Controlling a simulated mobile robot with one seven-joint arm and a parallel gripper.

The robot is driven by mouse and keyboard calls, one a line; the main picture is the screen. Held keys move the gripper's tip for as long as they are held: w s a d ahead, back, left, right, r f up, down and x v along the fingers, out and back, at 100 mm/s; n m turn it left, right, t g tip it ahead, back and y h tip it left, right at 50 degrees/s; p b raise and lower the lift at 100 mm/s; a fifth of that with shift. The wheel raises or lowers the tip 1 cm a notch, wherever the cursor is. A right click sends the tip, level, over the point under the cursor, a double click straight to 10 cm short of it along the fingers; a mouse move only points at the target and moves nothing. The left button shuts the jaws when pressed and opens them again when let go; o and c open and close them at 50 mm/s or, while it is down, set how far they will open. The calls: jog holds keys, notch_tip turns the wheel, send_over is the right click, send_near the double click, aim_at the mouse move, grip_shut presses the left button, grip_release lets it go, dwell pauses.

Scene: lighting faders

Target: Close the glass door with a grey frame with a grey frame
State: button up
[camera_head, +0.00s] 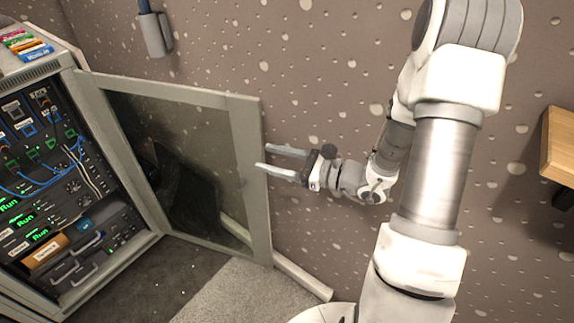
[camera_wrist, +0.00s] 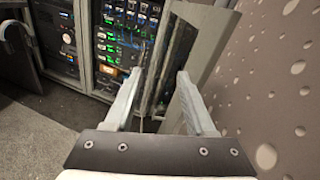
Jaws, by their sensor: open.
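The glass door with a grey frame (camera_head: 247,178) stands wide open, swung out from the right side of the equipment cabinet (camera_head: 150,205). Dark glass fills its frame. In the wrist view the door (camera_wrist: 208,35) is seen at a steep angle, partly hidden behind the right finger. My gripper (camera_head: 262,157) is open and empty at the door's free edge, its fingers pointing left toward the cabinet. In the wrist view the gripper (camera_wrist: 160,72) has its fingers well apart. I cannot tell whether a fingertip touches the door frame.
The cabinet holds lit rack units (camera_head: 22,205) and blue cables. A speckled wall (camera_head: 325,75) stands close behind the door and my arm. A grey holder (camera_head: 155,35) hangs on the wall. A wooden edge (camera_head: 560,145) juts in at right. Floor before the cabinet looks clear.

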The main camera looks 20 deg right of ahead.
aim_at(263, 149)
jog(key=w+d+f+m+t+h+b, duration=0.1)
jog(key=w+d+f+m+t+h, duration=0.25)
jog(key=d+f+m, duration=0.2)
jog(key=shift+n+y, duration=0.25)
jog(key=shift+n, duration=0.1)
jog(key=shift+s+a+x, duration=0.1)
jog(key=shift+a+x, duration=0.05)
jog(key=shift+x, duration=2.2)
jog(key=shift+s+a+x, duration=0.1)
jog(key=shift+a+x, duration=0.05)
jog(key=shift+x, duration=2.15)
jog(key=shift+c, duration=0.2)
grip_shut()
jog(key=s+a+m+t+h+b, duration=0.1)
jog(key=s+a+h, duration=0.1)
jog(key=s+a, duration=0.2)
jog(key=shift+s+a+m, duration=0.3)
jog(key=shift+s+a, duration=0.1)
jog(key=shift+s, duration=0.55)
